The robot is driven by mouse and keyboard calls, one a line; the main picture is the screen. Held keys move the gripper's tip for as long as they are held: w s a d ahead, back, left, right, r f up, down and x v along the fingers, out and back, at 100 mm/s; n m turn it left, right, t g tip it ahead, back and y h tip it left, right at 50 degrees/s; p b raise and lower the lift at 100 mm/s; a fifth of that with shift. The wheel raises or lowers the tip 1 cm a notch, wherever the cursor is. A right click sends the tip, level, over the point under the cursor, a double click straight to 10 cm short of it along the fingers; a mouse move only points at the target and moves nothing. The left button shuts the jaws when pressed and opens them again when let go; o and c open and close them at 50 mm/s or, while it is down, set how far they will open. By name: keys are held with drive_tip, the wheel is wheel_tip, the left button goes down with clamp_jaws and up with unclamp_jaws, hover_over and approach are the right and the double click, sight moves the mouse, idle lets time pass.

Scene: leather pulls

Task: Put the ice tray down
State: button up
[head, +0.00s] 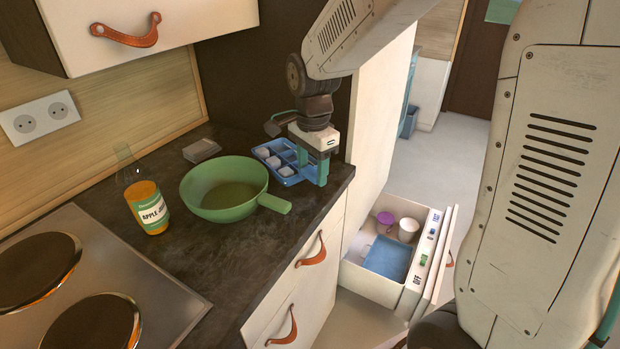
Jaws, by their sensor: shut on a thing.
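The blue ice tray (274,158) shows in the head view near the right end of the dark countertop, with whitish ice cubes in some of its compartments. My gripper (315,167) points down at the tray's right end and is shut on it. The teal fingers cover part of that end. The tray looks level and at or just above the counter surface; I cannot tell whether its underside touches.
A green pan (225,188) stands close left of the tray, its handle pointing right. A juice bottle (147,205), a small grey box (201,150) and a hob (80,290) are further left. An open drawer (352,284) holding cups and a blue container is below right.

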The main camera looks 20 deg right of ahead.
drive_tip(key=shift+f, duration=1.85)
drive_tip(key=o, duration=1)
